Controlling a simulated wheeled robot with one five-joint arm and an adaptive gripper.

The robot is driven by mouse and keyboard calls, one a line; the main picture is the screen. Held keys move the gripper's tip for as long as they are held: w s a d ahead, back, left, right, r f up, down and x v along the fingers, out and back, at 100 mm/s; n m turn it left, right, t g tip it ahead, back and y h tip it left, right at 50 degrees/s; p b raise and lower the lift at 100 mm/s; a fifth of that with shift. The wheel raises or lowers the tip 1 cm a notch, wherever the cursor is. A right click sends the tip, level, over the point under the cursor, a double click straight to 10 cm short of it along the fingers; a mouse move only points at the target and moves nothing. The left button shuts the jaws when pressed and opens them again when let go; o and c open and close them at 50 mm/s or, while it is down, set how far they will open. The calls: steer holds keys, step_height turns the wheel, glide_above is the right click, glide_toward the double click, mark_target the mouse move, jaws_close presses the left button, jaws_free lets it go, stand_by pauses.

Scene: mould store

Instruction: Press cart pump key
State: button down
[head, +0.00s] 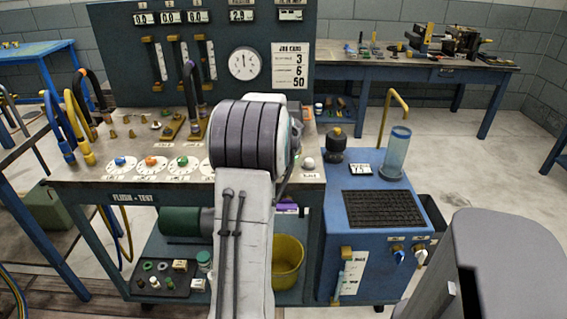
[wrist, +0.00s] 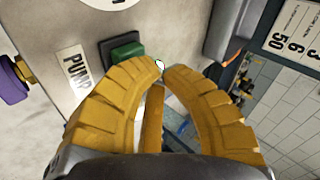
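The pump key is a green rectangular button (wrist: 125,50) in a dark surround on a pale metal panel in the wrist view. A white label reading PUMP (wrist: 75,75) is beside it. In the head view my arm hides the gripper and the key. The test cart (head: 132,197), labelled FLUSH-TEST, stands in front of me.
A purple knob on a brass fitting (wrist: 14,80) sits left of the label. The job card (head: 289,65) and a round gauge (head: 244,63) are on the back panel. A blue cabinet (head: 365,247) stands at the right. Hoses (head: 75,120) rise at the left.

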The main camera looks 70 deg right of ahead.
steer(key=shift+f+b, duration=0.4)
steer(key=shift+f, duration=0.05)
stand_by(0.3)
steer(key=shift+r, duration=0.25)
steer(key=shift+r+p, duration=0.6)
steer(key=shift+r, duration=0.15)
steer(key=shift+r, duration=0.15)
steer(key=shift+r+p, duration=2)
steer(key=shift+r, duration=0.85)
